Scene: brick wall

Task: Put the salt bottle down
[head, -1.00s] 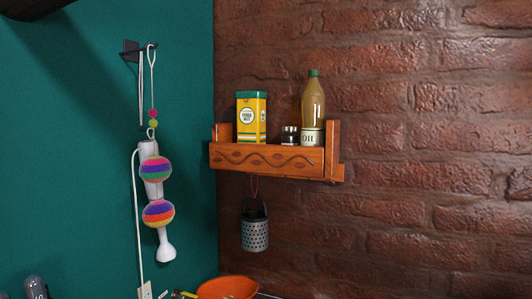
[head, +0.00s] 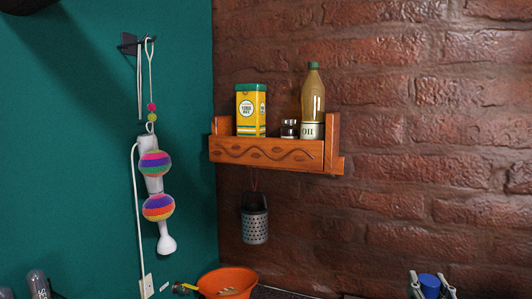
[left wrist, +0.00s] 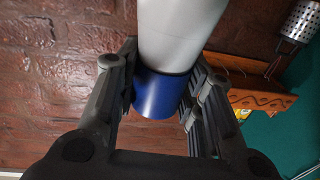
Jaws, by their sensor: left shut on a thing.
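My left gripper (head: 431,286) shows at the bottom right edge of the head view, with its two fingers on either side of a blue cap. In the left wrist view my left gripper (left wrist: 162,88) is shut on the salt bottle (left wrist: 178,30), which has a white body and a blue cap end. The blue part of the salt bottle also shows in the head view (head: 428,281). Its other end is cut off by the picture edge, and I see no surface touching it. My right gripper is not in view.
A wooden wall shelf (head: 265,152) holds a yellow tin (head: 251,110), a small jar (head: 289,129) and an oil bottle (head: 313,105). A perforated metal holder (head: 254,224) hangs below it. An orange bowl (head: 228,281) sits lower down. Dark-capped bottles (head: 38,283) stand at bottom left.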

